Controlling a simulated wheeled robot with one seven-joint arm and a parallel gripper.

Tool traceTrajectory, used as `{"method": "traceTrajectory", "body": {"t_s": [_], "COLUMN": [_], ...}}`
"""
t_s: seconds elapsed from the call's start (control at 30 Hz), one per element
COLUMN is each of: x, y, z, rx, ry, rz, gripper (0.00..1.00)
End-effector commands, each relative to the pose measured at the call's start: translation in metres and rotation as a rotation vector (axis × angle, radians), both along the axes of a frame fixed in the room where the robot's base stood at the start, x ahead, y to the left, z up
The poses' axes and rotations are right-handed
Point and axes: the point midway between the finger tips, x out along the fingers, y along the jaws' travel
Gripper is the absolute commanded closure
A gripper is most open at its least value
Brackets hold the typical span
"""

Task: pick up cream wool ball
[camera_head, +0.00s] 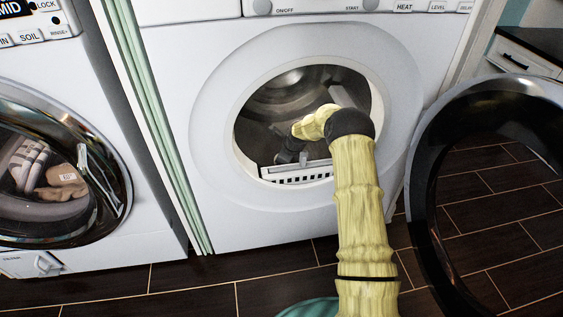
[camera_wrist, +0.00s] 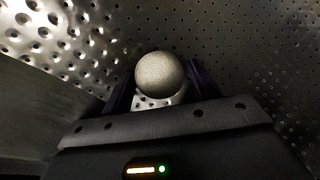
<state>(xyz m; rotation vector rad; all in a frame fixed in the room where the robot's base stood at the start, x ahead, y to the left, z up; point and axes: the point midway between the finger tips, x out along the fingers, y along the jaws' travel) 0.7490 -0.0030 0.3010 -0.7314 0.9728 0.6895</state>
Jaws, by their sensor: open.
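The cream wool ball (camera_wrist: 160,75) shows in the wrist view as a round, pale grey-cream ball inside the metal drum. My gripper (camera_wrist: 158,88) is open, with one dark finger on each side of the ball. I cannot tell whether the fingers touch it. In the head view my arm reaches through the round door opening of the dryer (camera_head: 215,110), and my gripper (camera_head: 285,158) is low inside the drum. The ball is hidden in the head view.
The open dryer door (camera_head: 428,200) stands at the right. A closed washer (camera_head: 110,255) with clothes behind its glass is at the left. The perforated drum wall (camera_wrist: 250,50) surrounds my gripper. The dark tiled floor (camera_head: 215,290) in front is mostly clear.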

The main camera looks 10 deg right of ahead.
Motion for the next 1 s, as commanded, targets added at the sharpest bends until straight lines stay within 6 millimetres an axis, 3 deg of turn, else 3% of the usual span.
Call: {"method": "traceTrajectory", "body": {"t_s": [0.27,0.47,0.77,1.0], "x": [0.0,0.0,0.0,0.0], "y": [0.0,0.0,0.0,0.0], "z": [0.0,0.0,0.002,0.031], "rx": [0.0,0.0,0.0,-0.001], "ry": [0.0,0.0,0.0,-0.001], "rz": [0.0,0.0,0.001,0.001], "gripper": [0.4,0.74,0.74,0.74]}}
